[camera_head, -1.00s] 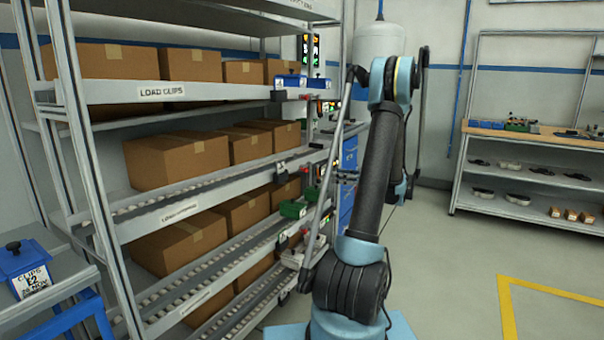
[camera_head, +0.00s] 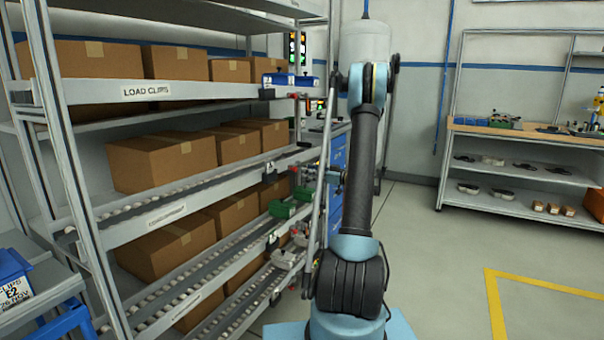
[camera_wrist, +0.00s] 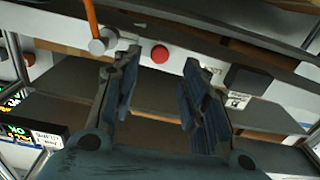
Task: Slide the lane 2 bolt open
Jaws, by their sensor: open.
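In the wrist view my gripper (camera_wrist: 152,82) is open, with nothing between its two dark blue-grey fingers. Beyond the fingertips is a pale rail (camera_wrist: 190,70) with a red round knob (camera_wrist: 159,54), an orange bar ending in a grey round piece (camera_wrist: 98,46), and a black block with a white label (camera_wrist: 246,80). The red knob shows between the fingertips, and I see no contact. I cannot tell which of these parts is the lane 2 bolt, and the small labels are unreadable. In the head view my arm partly hides the rack's far end.
The rack (camera_head: 145,93) holds cardboard boxes (camera_head: 160,160) on several sloping roller lanes. Blue and green bins (camera_head: 283,209) sit at its end. A workbench (camera_head: 520,130) stands at the right. The floor (camera_head: 440,270) between is clear, with a yellow line.

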